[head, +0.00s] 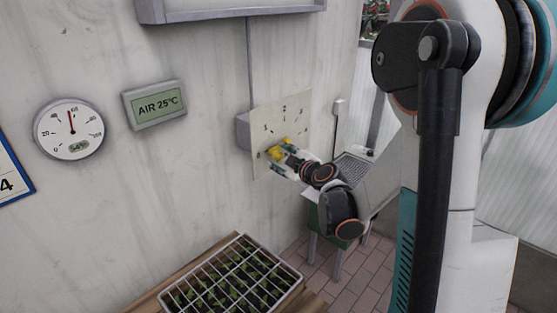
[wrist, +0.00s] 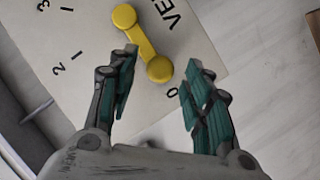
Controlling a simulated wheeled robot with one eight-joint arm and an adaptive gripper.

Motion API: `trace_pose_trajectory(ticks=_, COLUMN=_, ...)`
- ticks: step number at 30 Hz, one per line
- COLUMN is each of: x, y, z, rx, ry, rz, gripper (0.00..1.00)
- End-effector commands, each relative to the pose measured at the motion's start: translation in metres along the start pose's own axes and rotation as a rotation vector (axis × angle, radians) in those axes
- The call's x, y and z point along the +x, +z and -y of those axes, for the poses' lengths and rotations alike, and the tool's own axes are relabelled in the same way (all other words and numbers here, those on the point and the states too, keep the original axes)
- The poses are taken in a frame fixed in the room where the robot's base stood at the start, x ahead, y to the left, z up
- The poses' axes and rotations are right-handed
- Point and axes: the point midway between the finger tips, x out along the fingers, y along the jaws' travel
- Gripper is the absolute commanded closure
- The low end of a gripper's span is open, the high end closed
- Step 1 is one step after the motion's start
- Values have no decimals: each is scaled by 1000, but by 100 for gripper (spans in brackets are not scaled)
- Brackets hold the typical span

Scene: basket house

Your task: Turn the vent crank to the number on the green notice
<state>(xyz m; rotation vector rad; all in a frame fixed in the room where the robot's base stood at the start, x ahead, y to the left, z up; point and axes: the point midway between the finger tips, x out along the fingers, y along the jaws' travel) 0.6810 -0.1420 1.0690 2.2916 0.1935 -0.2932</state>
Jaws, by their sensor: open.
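The vent crank (head: 277,153) is yellow and sits on a pale numbered plate (head: 298,108) on the wall. In the head view it points down-left, towards the 0. In the wrist view the crank (wrist: 143,41) runs from its upper-left end to a round knob close to the 0. My gripper (head: 281,157) is at the plate. In the wrist view my gripper (wrist: 160,62) is open, its fingers on either side of the knob, with visible gaps. The left finger covers part of the scale. I see no green notice; a blue-edged sheet (head: 12,178) with a 4 is cut off at left.
A round gauge (head: 70,128) and an "AIR 25°C" display (head: 155,104) hang left of the plate. A seedling tray (head: 235,277) under a wire grid stands below. A box edge (head: 235,10) juts out above.

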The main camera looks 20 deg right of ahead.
Motion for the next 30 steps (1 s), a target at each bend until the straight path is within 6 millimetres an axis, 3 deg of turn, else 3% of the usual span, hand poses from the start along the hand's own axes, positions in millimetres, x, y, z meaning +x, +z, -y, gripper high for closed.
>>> trace_pose_trajectory(ticks=7, x=28, y=0, z=0, rx=0, ry=0, rz=-1, gripper=55)
trace_pose_trajectory(ticks=18, x=32, y=0, z=0, rx=1, ry=0, rz=0, gripper=55)
trace_pose_trajectory(ticks=24, x=32, y=0, z=0, rx=1, ry=0, rz=0, gripper=100)
trace_pose_trajectory(ticks=30, x=32, y=0, z=0, rx=3, ry=-1, rz=0, gripper=100)
